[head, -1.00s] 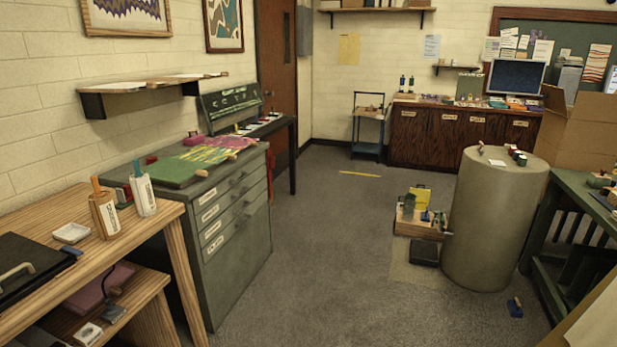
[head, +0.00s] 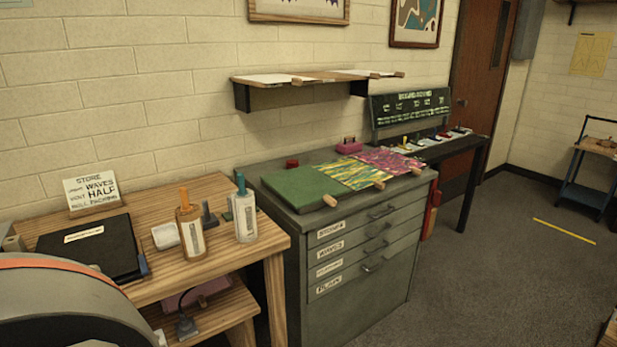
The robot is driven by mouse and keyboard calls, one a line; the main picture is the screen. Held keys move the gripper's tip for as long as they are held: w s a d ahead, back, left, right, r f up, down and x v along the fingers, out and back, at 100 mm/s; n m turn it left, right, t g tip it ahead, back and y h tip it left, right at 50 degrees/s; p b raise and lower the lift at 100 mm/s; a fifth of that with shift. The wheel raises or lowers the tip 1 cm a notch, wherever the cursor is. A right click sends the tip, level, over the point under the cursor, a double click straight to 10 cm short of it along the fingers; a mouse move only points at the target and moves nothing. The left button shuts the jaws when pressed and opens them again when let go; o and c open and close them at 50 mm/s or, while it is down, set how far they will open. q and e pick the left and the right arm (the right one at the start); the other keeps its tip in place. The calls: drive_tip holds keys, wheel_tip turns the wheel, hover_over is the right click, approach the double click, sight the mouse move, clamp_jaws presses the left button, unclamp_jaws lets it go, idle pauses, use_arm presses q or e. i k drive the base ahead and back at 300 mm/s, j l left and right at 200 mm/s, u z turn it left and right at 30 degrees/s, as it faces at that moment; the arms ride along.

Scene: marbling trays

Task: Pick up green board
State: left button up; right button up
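The green board (head: 302,186) lies flat on top of the grey-green drawer cabinet (head: 365,222), at the cabinet's left end. A wooden knob sits at its front right corner. A yellow-green patterned board (head: 352,173) lies to its right, and a pink patterned board (head: 389,162) lies beyond that. Neither of my grippers shows in the head view.
A wooden table (head: 142,281) stands left of the cabinet, bearing a black case (head: 90,247), two bottles and a sign (head: 92,187). A wall shelf (head: 310,78) hangs above the cabinet. Floor (head: 480,280) is clear at the right.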

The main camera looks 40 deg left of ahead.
sight(302, 186)
drive_tip(key=i+l+u, duration=0.15)
drive_tip(key=i+u, duration=0.35)
drive_tip(key=i+l+u, duration=0.45)
drive_tip(key=j, duration=0.1)
